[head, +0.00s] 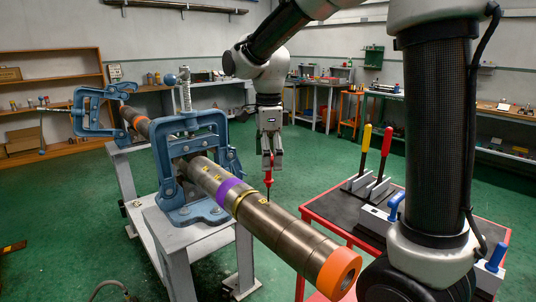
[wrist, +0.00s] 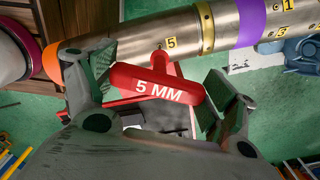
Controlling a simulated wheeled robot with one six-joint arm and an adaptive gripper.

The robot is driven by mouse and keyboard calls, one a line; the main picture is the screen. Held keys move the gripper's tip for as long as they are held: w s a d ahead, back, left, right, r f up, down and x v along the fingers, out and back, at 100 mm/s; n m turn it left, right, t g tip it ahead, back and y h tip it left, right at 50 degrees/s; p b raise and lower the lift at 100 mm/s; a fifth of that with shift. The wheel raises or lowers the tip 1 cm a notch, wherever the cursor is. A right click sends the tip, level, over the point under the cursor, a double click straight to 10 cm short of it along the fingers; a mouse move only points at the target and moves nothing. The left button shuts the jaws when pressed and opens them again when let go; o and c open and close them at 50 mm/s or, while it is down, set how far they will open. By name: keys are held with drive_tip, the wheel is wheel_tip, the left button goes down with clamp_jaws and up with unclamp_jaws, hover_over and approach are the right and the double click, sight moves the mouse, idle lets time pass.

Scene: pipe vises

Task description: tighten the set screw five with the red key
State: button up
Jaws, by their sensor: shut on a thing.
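My gripper (head: 270,163) is shut on the red key (head: 268,180), a T-handle marked 5 MM. In the wrist view the key's handle (wrist: 160,88) lies across between the two finger pads. The key points down at the steel pipe (head: 285,232). Its tip is at the top of the pipe, beside the yellow label 5 (head: 264,202), which also shows in the wrist view (wrist: 171,42). The set screw itself is too small or hidden to make out. I cannot tell whether the tip sits in it.
A blue vise (head: 187,160) on a grey stand clamps the pipe; a second vise (head: 92,110) stands behind. The pipe has a purple band (head: 230,191) and an orange end (head: 340,272). A red cart (head: 312,217) with yellow- and red-handled tools stands to the right.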

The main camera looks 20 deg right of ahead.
drive_tip(key=shift+f, duration=0.2)
drive_tip(key=shift+f, duration=0.6)
idle(1.7)
drive_tip(key=m, duration=0.6)
drive_tip(key=shift+r, duration=0.65)
drive_tip(key=n, duration=0.6)
